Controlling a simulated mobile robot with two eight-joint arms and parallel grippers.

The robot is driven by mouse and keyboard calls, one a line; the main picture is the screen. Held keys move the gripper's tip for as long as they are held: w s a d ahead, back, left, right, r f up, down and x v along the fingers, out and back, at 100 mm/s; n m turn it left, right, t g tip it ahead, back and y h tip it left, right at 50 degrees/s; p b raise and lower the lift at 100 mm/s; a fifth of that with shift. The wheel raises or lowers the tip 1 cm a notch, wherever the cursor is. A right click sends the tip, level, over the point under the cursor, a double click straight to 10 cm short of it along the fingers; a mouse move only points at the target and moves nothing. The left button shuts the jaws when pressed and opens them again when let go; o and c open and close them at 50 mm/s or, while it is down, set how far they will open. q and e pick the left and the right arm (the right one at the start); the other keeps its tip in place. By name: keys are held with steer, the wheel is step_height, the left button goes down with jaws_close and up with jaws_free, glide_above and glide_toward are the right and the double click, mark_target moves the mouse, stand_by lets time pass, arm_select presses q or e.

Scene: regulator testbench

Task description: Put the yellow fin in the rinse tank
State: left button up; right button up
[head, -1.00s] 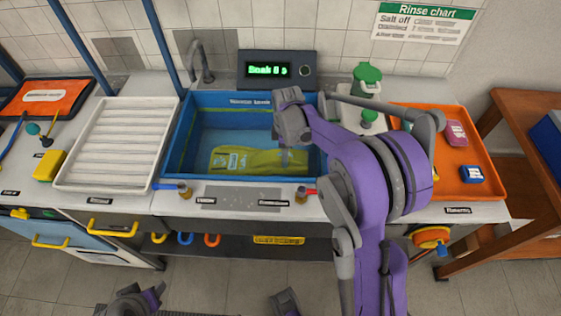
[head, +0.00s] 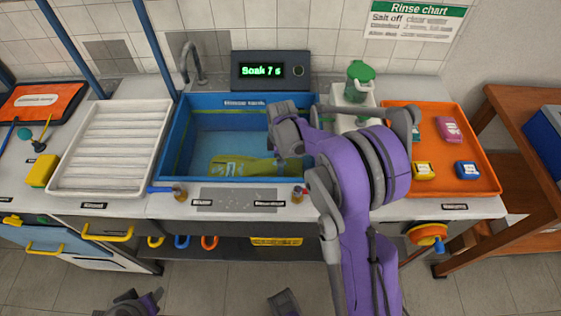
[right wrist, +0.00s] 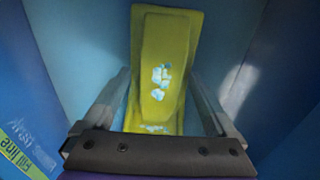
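The yellow fin (head: 240,166) lies low inside the blue rinse tank (head: 171,130), close to its front wall. My right gripper (head: 281,160) reaches down into the tank over the right part of the fin. In the right wrist view the fin (right wrist: 163,65) runs away from me between the two spread fingers (right wrist: 160,85), with bluish gaps beside its near part. The right gripper looks open; contact at the fingertips is hard to judge. My left gripper (head: 135,303) is low at the bottom edge, away from the counter, and its fingers are not clear.
A display (head: 271,70) behind the tank reads "Soak 7 s". A white ribbed tray (head: 66,160) stands left of the tank. An orange tray (head: 440,185) with small blocks stands right, beside a green-topped bottle (head: 358,82). A tap (head: 193,62) rises behind the tank.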

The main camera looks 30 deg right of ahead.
steer(key=shift+r, duration=0.2)
step_height(320, 180, up, 12)
steer(key=p, duration=0.1)
stand_by(0.3)
stand_by(1.5)
